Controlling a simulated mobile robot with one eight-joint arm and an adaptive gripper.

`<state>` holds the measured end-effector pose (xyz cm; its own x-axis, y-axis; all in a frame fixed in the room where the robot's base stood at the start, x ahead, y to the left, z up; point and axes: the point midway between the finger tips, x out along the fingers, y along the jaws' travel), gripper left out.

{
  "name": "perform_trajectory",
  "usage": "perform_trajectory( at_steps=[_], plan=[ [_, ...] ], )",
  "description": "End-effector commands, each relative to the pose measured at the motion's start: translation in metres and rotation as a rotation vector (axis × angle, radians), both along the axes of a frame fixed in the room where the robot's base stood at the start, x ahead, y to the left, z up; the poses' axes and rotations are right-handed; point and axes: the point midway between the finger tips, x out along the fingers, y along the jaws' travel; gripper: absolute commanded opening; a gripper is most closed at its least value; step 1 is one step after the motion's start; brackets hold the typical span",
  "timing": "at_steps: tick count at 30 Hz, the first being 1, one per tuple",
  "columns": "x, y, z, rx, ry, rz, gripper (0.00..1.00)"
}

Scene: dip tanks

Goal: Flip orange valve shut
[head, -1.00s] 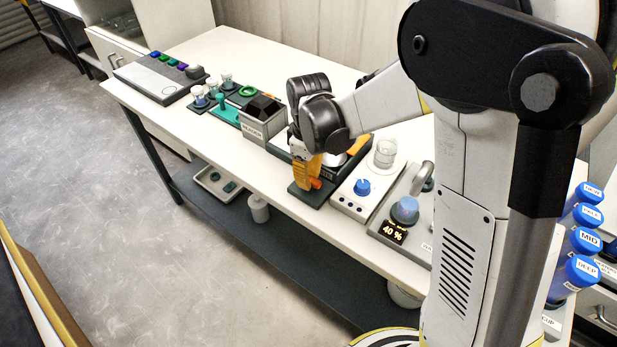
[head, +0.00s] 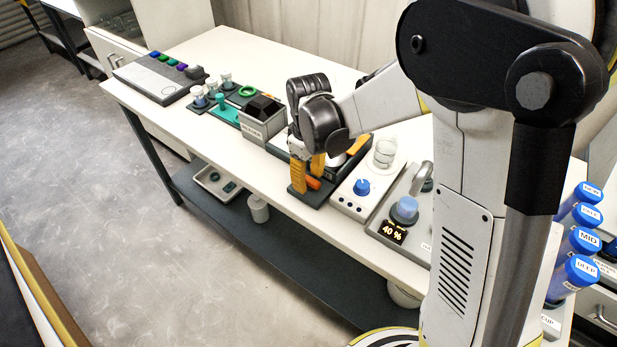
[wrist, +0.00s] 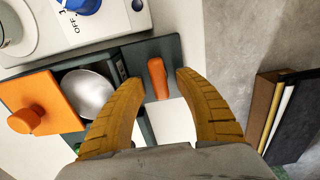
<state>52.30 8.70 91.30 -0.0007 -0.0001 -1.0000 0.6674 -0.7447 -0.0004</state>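The orange valve (wrist: 157,78) is a short rounded lever on a dark plate (wrist: 172,50). In the head view the valve (head: 313,183) shows low at the front of the dark unit, beside my fingers. My gripper (wrist: 157,80) is open, with its two orange-yellow fingers spread on either side of the valve lever. I see gaps on both sides of the lever in the wrist view. In the head view my gripper (head: 308,172) points down at the bench's front edge. Whether the fingertips reach down to the lever's height is hard to tell.
A metal bowl (wrist: 87,94) and an orange panel with a knob (wrist: 42,102) lie beside the valve plate. A white unit with a blue knob (head: 362,187) stands just right of it. The grey reader box (head: 262,125) is to the left. Floor lies past the bench edge.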

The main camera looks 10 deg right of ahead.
Motion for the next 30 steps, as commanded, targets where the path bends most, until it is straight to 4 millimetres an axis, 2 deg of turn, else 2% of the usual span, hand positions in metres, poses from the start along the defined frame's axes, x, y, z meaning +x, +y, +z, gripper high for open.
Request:
perform_trajectory(
  at_steps=[8, 11, 14, 24, 30],
  plan=[
    [0.0, 0.0, 0.001, 0.0, 0.0, 0.001, 0.4],
    [0.0, 0.0, 0.008, 0.001, -0.001, 0.001, 0.4],
    [0.0, 0.0, 0.024, 0.001, -0.001, 0.001, 0.4],
    [0.0, 0.0, 0.097, 0.0, 0.0, 0.0, 0.4],
    [0.0, 0.0, 0.118, 0.0, 0.0, 0.0, 0.4]
  ],
)
